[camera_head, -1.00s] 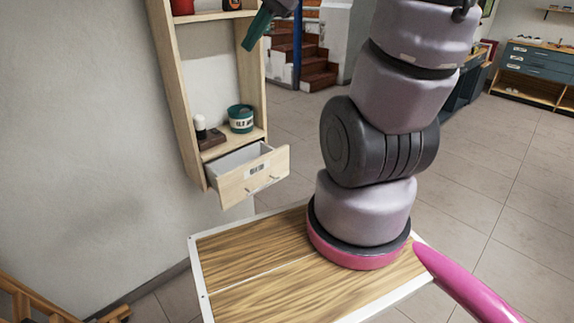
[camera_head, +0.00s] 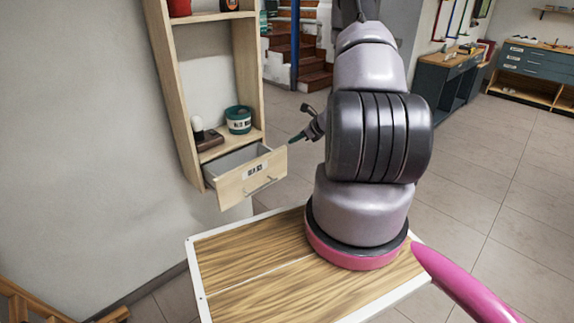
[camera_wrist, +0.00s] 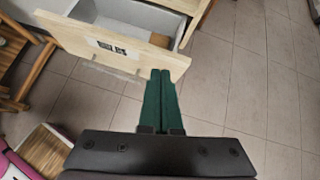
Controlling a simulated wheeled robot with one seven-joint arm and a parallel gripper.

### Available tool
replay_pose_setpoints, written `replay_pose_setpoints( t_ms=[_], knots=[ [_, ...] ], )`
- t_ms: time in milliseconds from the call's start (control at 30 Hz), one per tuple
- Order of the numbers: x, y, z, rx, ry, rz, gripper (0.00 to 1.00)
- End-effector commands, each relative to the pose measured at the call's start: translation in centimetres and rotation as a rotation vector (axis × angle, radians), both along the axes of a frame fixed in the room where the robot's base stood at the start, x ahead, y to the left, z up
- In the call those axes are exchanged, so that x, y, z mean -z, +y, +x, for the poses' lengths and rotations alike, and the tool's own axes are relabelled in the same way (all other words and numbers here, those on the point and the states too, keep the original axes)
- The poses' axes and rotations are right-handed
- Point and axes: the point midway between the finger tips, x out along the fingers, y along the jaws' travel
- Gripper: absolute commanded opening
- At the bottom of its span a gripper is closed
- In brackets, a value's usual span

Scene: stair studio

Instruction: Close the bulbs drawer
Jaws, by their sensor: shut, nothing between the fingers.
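The bulbs drawer (camera_head: 252,178) is pulled out at the bottom of a wooden wall shelf, with a label and a bar handle on its pale front. In the wrist view its front (camera_wrist: 110,45) shows from above, with the grey inside visible. My gripper (camera_head: 296,138) is just right of the drawer front's right end in the head view. In the wrist view the green fingers (camera_wrist: 160,75) are together and empty, their tips close to the drawer front's right corner. I cannot tell if they touch it.
The wall shelf (camera_head: 171,95) holds a green tin (camera_head: 238,120) and a dark block with a white bulb-like top (camera_head: 203,137) above the drawer. A blue workbench (camera_head: 445,85) stands at the back right. Open tiled floor lies to the right. A wooden chair-like piece (camera_wrist: 22,60) is at left.

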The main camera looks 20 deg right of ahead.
Motion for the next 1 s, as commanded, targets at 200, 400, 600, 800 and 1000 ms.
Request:
replay_pose_setpoints(
  t_ms=[200, 400, 600, 800, 1000],
  knots=[
    [7.7, -3.2, -2.7, 0.193, 0.089, 0.044, 0.0],
    [9.4, -3.6, -2.8, 0.23, 0.103, 0.049, 0.0],
    [11.8, -2.8, -0.5, 0.227, 0.102, 0.05, 0.0],
    [14.8, -1.8, 2.4, 0.226, 0.101, 0.049, 0.0],
    [15.9, -0.9, 5.4, 0.227, 0.099, 0.048, 0.0]
  ],
)
